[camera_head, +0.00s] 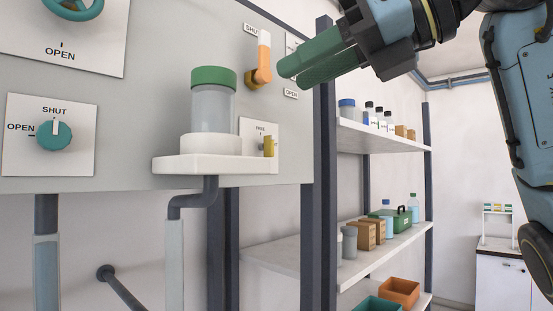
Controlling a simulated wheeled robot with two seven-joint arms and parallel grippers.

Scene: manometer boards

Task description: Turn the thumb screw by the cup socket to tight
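The thumb screw (269,147) is a small yellow piece on a white plate (246,130) fixed to the grey board. It sits just right of the cup socket (212,146), a white ring on a white ledge. A grey cup with a green lid (213,78) stands upright in the socket. My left gripper is out of view.
An orange-handled valve (264,58) sits on the board above the screw, close to my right fingertips. A teal knob (54,135) and a teal handwheel (72,6) are at the left. A dark post (324,150) and stocked shelves (375,138) stand to the right.

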